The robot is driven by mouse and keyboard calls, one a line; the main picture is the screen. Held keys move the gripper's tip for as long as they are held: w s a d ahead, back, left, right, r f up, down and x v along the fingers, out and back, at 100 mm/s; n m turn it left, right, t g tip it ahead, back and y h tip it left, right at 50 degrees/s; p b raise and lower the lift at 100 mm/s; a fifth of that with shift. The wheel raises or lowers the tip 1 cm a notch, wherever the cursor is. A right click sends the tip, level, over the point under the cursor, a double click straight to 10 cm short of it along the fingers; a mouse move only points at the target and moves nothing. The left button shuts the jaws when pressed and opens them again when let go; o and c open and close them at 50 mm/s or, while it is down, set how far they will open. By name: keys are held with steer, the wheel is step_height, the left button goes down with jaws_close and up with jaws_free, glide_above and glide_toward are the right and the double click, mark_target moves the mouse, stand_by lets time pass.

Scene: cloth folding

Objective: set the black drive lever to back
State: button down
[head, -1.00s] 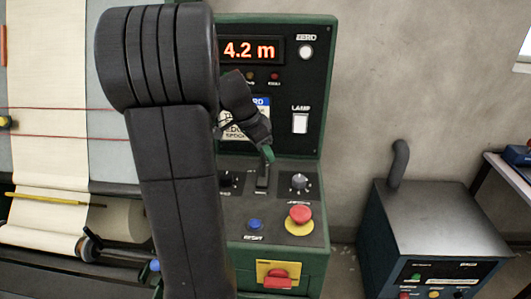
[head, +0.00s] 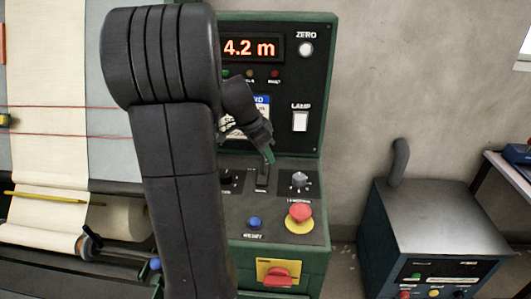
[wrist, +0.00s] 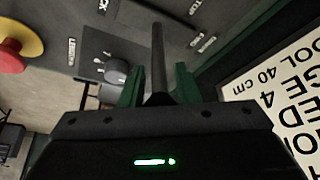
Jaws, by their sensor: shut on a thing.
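The black drive lever (head: 262,178) stands up from the sloping top of the green control console, between two knobs. My gripper (head: 268,156) reaches down to it from above, with its green fingertips at the lever's upper part. In the wrist view, the lever's dark shaft (wrist: 158,55) runs between the two green fingers of my gripper (wrist: 158,88), which is shut on it. The lever's top end is hidden by my gripper. My arm covers the console's left side in the head view.
A red mushroom button (head: 300,213) on a yellow base and a blue button (head: 254,223) sit in front of the lever. A round knob (head: 299,181) stands close on its right. The display (head: 250,48) reads 4.2 m. A grey-topped cabinet (head: 437,215) stands at right.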

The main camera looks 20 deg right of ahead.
steer(key=shift+s+a+f+m+t+h+b, duration=0.2)
steer(key=shift+s+a+t+h+b, duration=0.3)
steer(key=shift+b, duration=2.15)
steer(key=shift+s+a+f+m+t+h+b, duration=0.15)
steer(key=shift+s+t+b, duration=0.55)
steer(key=shift+b, duration=1.95)
steer(key=shift+s+a+f+m+t+h+b, duration=0.1)
steer(key=shift+s+a+f+t+h+b, duration=0.35)
steer(key=shift+b, duration=2.2)
steer(key=shift+s+d+r+t+b, duration=0.15)
steer(key=shift+s+r+t+b, duration=0.25)
steer(key=shift+b, duration=0.6)
steer(key=shift+w+f, duration=0.1)
steer(key=shift+f, duration=0.05)
steer(key=c, duration=1.1)
jaws_free()
steer(key=p+v, duration=0.1)
steer(key=v, duration=1.3)
steer(key=shift+f+p, duration=0.1)
steer(key=shift+p, duration=0.2)
